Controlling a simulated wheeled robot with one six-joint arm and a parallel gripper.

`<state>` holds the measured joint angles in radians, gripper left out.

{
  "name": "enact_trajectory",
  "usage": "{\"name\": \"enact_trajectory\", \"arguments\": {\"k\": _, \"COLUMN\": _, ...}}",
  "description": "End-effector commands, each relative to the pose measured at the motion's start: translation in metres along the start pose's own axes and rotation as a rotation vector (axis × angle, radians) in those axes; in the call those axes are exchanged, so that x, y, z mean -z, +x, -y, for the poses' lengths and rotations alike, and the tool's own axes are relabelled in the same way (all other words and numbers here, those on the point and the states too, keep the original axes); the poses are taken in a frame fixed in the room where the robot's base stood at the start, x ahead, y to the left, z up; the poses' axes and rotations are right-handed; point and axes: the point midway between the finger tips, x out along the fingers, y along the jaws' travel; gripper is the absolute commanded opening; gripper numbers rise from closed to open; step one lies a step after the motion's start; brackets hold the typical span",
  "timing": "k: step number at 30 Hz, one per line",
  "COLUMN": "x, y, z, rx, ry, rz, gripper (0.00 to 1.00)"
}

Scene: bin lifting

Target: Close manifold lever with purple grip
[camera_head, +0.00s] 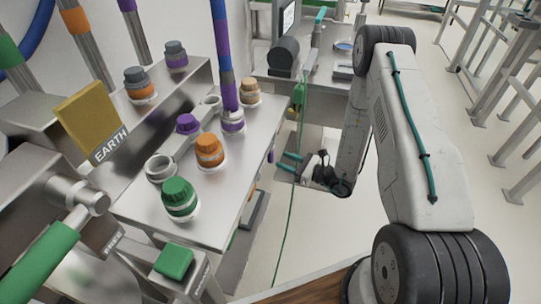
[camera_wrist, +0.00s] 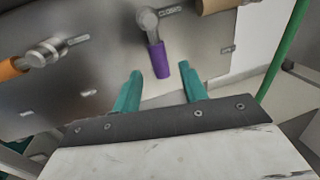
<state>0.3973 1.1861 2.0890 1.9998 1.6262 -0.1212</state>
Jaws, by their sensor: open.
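The purple grip (camera_wrist: 160,61) of the manifold lever hangs down from a metal pivot (camera_wrist: 148,19) on a steel panel in the wrist view. A label reading "CLOSED" (camera_wrist: 170,11) is at the right of the pivot. The lever points downward, slightly to the right. In the head view a small part of the purple grip (camera_head: 271,155) shows at the side of the steel bench. My gripper (camera_wrist: 162,76) is open, its two teal fingers on either side of the grip's lower end in the picture. I cannot tell the depth gap. My gripper (camera_head: 282,162) also shows in the head view.
An orange-grip lever (camera_wrist: 12,68) is at the left of the panel in the wrist view. Several capped ports, including a green cap (camera_head: 179,197), stand on the bench top (camera_head: 240,135). A green hose (camera_head: 292,190) hangs nearby. Open floor (camera_head: 335,225) lies right of the bench.

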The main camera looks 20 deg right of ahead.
Motion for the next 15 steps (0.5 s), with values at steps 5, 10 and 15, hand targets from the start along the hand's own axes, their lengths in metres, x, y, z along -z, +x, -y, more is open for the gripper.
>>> {"name": "enact_trajectory", "arguments": {"k": 5, "x": -0.001, "y": 0.031, "z": -0.002, "rx": -0.007, "ry": -0.002, "rz": 0.001, "gripper": 0.43}}
{"name": "enact_trajectory", "arguments": {"k": 10, "x": -0.001, "y": 0.055, "z": -0.002, "rx": -0.007, "ry": -0.002, "rz": 0.001, "gripper": 0.43}}
{"name": "enact_trajectory", "arguments": {"k": 15, "x": -0.001, "y": 0.067, "z": -0.002, "rx": -0.006, "ry": -0.001, "rz": 0.000, "gripper": 0.43}}
